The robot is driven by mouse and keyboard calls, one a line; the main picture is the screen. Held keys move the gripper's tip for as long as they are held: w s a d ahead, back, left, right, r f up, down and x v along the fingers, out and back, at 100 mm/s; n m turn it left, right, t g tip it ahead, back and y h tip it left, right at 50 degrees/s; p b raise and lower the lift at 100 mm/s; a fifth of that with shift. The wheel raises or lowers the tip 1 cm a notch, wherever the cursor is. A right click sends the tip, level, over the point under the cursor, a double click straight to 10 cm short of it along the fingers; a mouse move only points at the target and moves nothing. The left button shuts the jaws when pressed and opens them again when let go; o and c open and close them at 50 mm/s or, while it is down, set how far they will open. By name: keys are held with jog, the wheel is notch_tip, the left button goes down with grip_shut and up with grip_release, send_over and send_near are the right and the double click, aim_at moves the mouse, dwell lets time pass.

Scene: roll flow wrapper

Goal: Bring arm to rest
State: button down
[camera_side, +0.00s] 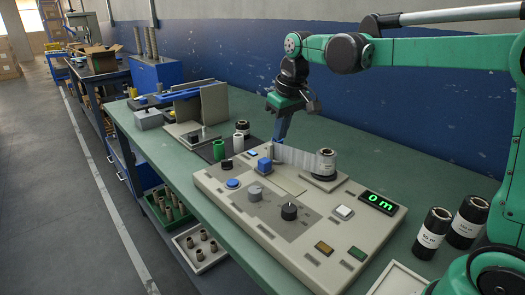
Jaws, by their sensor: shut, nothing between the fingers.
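My green arm reaches in from the right. My gripper (279,138) hangs with its tip pointing down, just behind the control panel (222,196), near the blue block (264,164) and the left end of a pale film strip (295,157). Its fingers look closed, with nothing seen between them. Whether the tip touches the panel or the strip is not clear. The strip runs right to an upright dark-and-white roll (326,162) on a round base. A green display (379,201) on the panel reads "0 m".
Two dark rolls (433,230) (467,220) stand at the bench's right. White and green cylinders (219,150) and a dark roll (242,128) stand behind the panel's left end. Black knobs (289,211) rise from the panel. Green bench top (340,130) is clear behind it, before the blue wall.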

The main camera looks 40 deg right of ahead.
jog(key=s+a+f+t, duration=0.2)
jog(key=s, duration=0.4)
jog(key=s+a+f+t, duration=0.2)
jog(key=s+a, duration=0.1)
jog(key=s, duration=0.3)
jog(key=shift+s+f, duration=0.15)
jog(key=shift+s, duration=0.05)
